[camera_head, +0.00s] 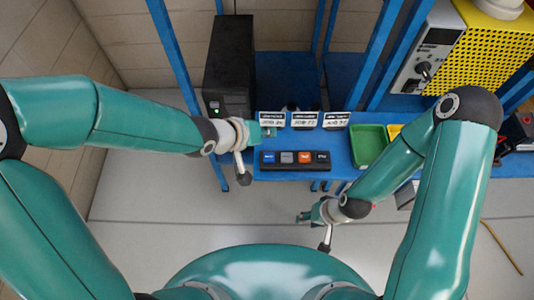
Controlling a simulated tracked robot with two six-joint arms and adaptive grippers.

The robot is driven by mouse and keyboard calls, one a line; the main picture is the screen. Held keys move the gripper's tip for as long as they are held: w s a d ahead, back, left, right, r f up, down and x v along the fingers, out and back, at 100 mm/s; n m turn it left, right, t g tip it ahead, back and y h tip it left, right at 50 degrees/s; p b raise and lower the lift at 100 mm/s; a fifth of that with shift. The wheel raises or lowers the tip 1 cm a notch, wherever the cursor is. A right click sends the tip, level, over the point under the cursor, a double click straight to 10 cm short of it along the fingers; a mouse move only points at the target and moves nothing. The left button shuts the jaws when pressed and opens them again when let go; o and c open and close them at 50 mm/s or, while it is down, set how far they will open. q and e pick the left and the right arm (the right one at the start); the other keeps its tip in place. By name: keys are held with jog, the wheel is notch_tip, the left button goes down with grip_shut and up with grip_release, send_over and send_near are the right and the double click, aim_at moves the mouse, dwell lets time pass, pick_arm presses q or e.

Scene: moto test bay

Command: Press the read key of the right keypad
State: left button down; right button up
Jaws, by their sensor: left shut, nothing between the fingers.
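A black key strip (295,160) lies along the front of the blue bench, with a blue key (269,157), a grey key (287,157), an orange key (304,157) and a dark key at its right end (321,157). The lettering on the keys is too small to read, and I cannot make out a second keypad. My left gripper (268,132) is shut and empty, above and behind the strip's left end, in front of the leftmost white label. My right gripper (302,217) is lower in the picture, in front of the bench and apart from the strip; its finger opening is unclear.
White label cards (305,120) stand behind the strip. A black box (229,68) with a green light is at the left. A green bin (369,146) is right of the strip. A grey panel with a knob (424,70) and a yellow mesh (478,52) are at upper right.

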aim_at(267, 158)
pick_arm(q)
jog(key=shift+f, duration=0.1)
notch_tip(267, 158, down, 8)
jog(key=b, duration=0.7)
jog(key=shift+b, duration=0.4)
jog(key=shift+f+b, duration=0.4)
jog(key=shift+f, duration=0.1)
dwell(0.6)
jog(key=shift+f+b, duration=0.3)
jog(key=shift+f+b, duration=0.4)
jog(key=shift+f, duration=0.05)
dwell(0.7)
jog(key=shift+r, duration=0.1)
jog(key=shift+r+p, duration=0.8)
jog(key=shift+p, duration=0.15)
jog(key=shift+r, duration=0.1)
